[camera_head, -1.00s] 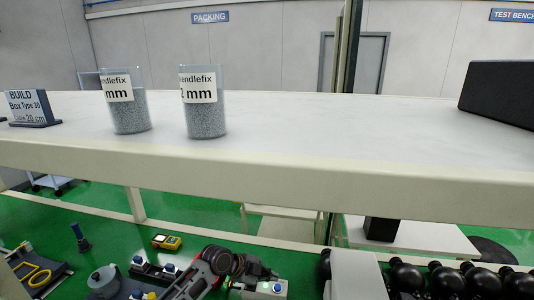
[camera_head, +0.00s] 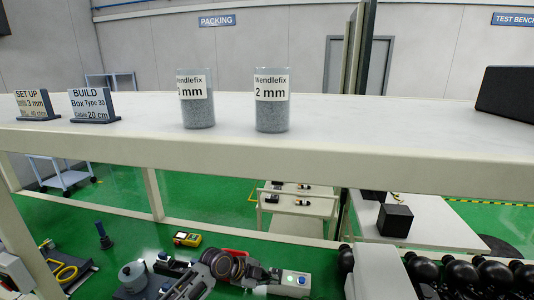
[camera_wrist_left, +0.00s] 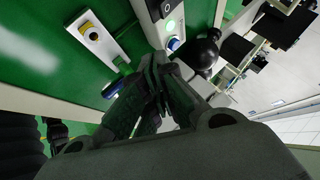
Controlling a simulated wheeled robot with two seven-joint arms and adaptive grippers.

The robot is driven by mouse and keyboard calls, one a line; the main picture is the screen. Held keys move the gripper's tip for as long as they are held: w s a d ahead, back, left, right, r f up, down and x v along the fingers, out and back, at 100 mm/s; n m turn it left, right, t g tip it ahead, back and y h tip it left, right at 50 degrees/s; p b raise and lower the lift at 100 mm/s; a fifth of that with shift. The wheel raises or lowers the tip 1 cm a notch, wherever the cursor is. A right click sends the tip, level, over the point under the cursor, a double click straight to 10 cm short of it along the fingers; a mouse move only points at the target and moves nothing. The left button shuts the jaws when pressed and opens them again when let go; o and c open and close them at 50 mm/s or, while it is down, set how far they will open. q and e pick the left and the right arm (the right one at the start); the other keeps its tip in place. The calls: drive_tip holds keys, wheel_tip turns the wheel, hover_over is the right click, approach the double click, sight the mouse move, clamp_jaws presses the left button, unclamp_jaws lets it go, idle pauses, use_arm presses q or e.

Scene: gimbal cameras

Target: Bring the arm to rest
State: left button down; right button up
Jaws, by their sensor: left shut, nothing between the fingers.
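My left gripper (camera_head: 258,273) is low in the middle of the head view, over the green bench. It is shut and empty. In the wrist view its dark fingers (camera_wrist_left: 160,78) meet close to a white and grey box with a lit green button (camera_wrist_left: 170,24). In the head view this button box (camera_head: 294,283) is just right of the fingers. I cannot tell whether they touch it. My right gripper is not in view.
A pale shelf (camera_head: 380,161) crosses above the bench. It carries two clear containers (camera_head: 197,113) (camera_head: 272,115) and two signs (camera_head: 38,107) (camera_head: 95,109).

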use_arm(q)
drive_tip(key=s+a+f+n+y, duration=0.25)
drive_tip(key=s+a+n, duration=0.25)
drive_tip(key=s+n, duration=0.5)
drive_tip(key=s+a+n+y, duration=0.6)
drive_tip(key=s+a+n, duration=0.4)
drive_tip(key=s+a, duration=0.8)
wheel_tip(320, 180, down, 34)
drive_tip(key=s+g, duration=0.2)
drive_tip(key=s, duration=0.1)
drive_tip(key=s+a+f, duration=0.2)
drive_tip(key=s+f, duration=0.8)
drive_tip(key=s+a+f, duration=0.2)
drive_tip(key=s+f, duration=0.8)
drive_tip(key=s, duration=0.1)
drive_tip(key=shift+s+g+b, duration=0.25)
drive_tip(key=shift+g+b, duration=0.15)
drive_tip(key=shift+b, duration=0.05)
